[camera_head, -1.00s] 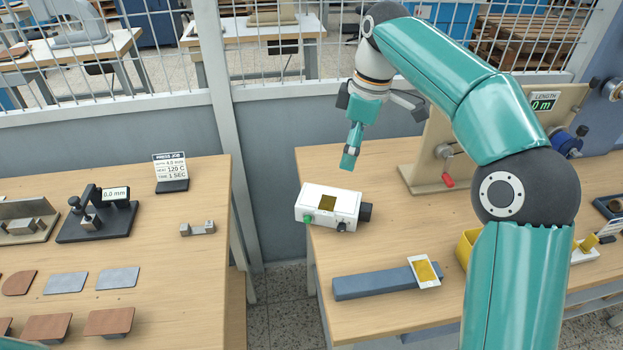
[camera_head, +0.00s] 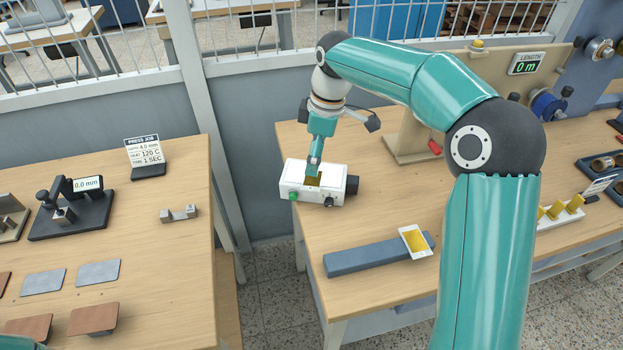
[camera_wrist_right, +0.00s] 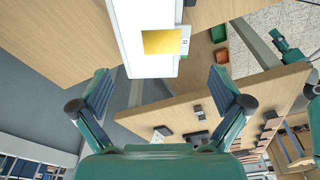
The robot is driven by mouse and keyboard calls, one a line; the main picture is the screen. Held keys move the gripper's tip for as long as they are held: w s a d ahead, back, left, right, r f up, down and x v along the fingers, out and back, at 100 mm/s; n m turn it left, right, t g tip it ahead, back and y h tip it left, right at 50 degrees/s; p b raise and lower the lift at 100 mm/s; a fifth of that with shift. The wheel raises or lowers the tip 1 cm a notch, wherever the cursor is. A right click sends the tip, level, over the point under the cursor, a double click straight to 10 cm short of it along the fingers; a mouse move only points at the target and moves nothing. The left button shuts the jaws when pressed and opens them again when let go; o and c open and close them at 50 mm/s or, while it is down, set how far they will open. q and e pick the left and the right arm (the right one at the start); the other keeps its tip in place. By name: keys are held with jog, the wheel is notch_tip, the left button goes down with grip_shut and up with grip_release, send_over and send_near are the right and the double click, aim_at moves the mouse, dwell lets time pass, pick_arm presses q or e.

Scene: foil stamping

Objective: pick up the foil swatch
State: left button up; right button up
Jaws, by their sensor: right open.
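A gold foil swatch (camera_head: 314,180) lies on top of a white box (camera_head: 293,177) with a green knob, near the left edge of the right-hand table. In the right wrist view the gold swatch (camera_wrist_right: 162,42) lies flat on the white surface, beyond my fingertips and centred between them. My right gripper (camera_head: 314,169) points down over the box; its fingers partly cover the swatch in the head view. In the right wrist view my right gripper (camera_wrist_right: 160,84) is open with nothing between its fingers. Only a teal piece of my left arm shows at the head view's bottom left.
A white card with a gold patch (camera_head: 414,240) lies on a blue-grey bar (camera_head: 365,258) in front of the box. A beige length-display machine (camera_head: 405,140) stands behind right. A gap separates the left table (camera_head: 165,270) from this one.

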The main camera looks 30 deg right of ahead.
aim_at(313, 178)
jog(key=shift+a+f+p, duration=0.15)
jog(key=shift+f+p, duration=0.2)
jog(key=shift+f, duration=2.3)
jog(key=shift+f, duration=0.25)
jog(key=c, duration=0.8)
jog(key=shift+r, duration=0.1)
